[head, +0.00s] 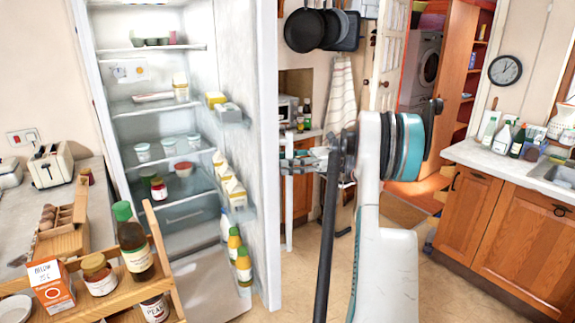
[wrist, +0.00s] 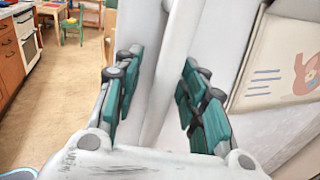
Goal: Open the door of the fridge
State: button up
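The fridge (head: 165,110) stands at the left of the head view with its door (head: 250,130) swung wide open to the right. Its lit shelves and the filled door racks show. My gripper (head: 305,160) is at the outer side of the door, partly hidden behind my arm. In the wrist view, my gripper (wrist: 155,85) has its two teal-padded fingers spread apart. A white bar (wrist: 177,65), which looks like the door handle, runs between them. A gap shows beside the fingers, and I cannot tell whether either touches it.
A wooden rack (head: 120,285) with jars and bottles stands at the front left, near the fridge. A counter with a sink (head: 555,172) and wooden cupboards (head: 500,220) is at the right. Bare floor (head: 450,285) lies between the door and the cupboards.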

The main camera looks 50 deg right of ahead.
aim_at(287, 134)
notch_tip(287, 134, up, 10)
jog(key=shift+f, duration=0.1)
dwell(0.4)
jog(key=shift+c, duration=0.4)
